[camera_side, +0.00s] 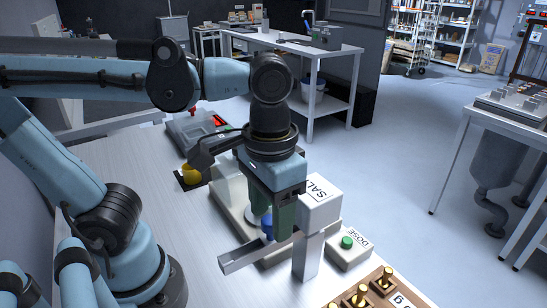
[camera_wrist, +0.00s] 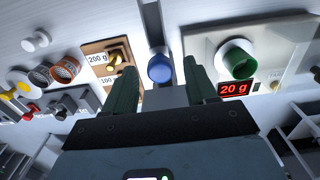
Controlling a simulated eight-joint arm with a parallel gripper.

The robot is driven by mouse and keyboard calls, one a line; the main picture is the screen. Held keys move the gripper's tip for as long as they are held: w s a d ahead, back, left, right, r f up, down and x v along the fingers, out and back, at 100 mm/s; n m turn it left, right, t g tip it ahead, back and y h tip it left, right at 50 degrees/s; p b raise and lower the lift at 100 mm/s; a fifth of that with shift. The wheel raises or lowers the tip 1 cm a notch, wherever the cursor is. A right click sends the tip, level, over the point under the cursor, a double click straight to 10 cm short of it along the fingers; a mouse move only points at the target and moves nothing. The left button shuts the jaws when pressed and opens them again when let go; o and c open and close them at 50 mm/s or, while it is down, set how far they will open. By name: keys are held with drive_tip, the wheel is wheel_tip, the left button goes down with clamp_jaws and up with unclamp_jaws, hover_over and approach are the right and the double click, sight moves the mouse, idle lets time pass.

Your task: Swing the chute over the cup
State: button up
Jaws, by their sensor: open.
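The grey chute (camera_side: 238,260) is an open channel running from under the salt hopper (camera_side: 320,208) toward the lower left in the side view. A blue knob (camera_side: 267,228) stands on it. In the wrist view the chute (camera_wrist: 151,20) passes beside, not over, a round green cup with a pale rim (camera_wrist: 238,60). The cup is mostly hidden behind my fingers in the side view. My gripper (camera_side: 271,222) is open, its green fingers on either side of the blue knob. The wrist view shows the knob (camera_wrist: 160,68) between the fingertips; contact cannot be told.
A scale display (camera_wrist: 234,89) reads 20 g. A box with a green button marked DOSE (camera_side: 347,243) stands right of the hopper. A wooden block with brass weights (camera_side: 385,277) is at the front right. A yellow object (camera_side: 191,175) sits on a dark pad at the back left.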

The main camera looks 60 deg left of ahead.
drive_tip(key=shift+f, duration=0.1)
drive_tip(key=shift+c, duration=0.3)
clamp_jaws()
drive_tip(key=shift+a, duration=0.1)
drive_tip(key=w+a+m, duration=0.8)
drive_tip(key=m, duration=1)
idle(0.5)
drive_tip(key=shift+w, duration=0.1)
idle(0.4)
drive_tip(key=shift+o, duration=0.3)
unclamp_jaws()
drive_tip(key=shift+d, duration=0.1)
